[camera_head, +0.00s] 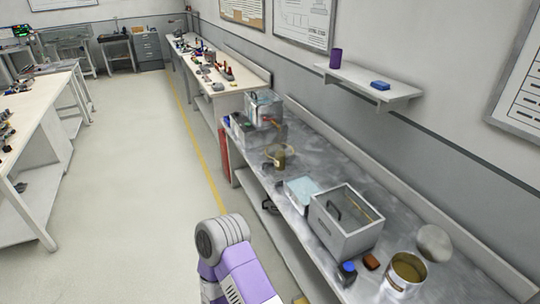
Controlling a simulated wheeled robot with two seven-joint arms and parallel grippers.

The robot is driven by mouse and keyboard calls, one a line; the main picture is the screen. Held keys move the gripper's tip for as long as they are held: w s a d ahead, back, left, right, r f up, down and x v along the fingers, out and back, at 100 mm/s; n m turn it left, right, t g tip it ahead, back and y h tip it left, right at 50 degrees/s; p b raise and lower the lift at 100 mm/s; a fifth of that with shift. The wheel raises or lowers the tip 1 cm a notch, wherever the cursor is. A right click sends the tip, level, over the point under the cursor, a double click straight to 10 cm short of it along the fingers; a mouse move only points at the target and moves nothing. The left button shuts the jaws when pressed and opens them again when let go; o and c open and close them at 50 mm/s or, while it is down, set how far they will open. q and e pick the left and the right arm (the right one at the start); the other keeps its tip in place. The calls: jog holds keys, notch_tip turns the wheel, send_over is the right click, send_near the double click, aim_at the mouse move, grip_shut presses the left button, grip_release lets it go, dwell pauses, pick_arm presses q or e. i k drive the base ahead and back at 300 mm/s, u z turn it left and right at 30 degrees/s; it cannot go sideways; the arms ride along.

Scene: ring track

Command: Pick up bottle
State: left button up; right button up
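A small dark bottle-like object with a blue top (347,272) stands on the near part of the metal bench (375,285), to the left of a round metal pot (408,272). It is small, so I cannot be sure it is a bottle. A brownish container (279,158), perhaps a jar or bottle, stands farther back on the same bench. A purple and white arm link of mine shows at the bottom, left of the bench. Neither of my grippers is in view.
An open grey box (346,222) stands on the bench behind the blue-topped object. A small reddish-brown block (371,262) lies beside it. A wall shelf (368,82) holds a purple cylinder (335,58) and a blue item (380,85). The floor (130,190) at left is clear.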

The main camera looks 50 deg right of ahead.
aim_at(280, 154)
jog(key=z, duration=0.3)
jog(key=i, duration=2.05)
jog(key=z, duration=1.55)
jog(key=i, duration=1)
jog(key=z, duration=1.2)
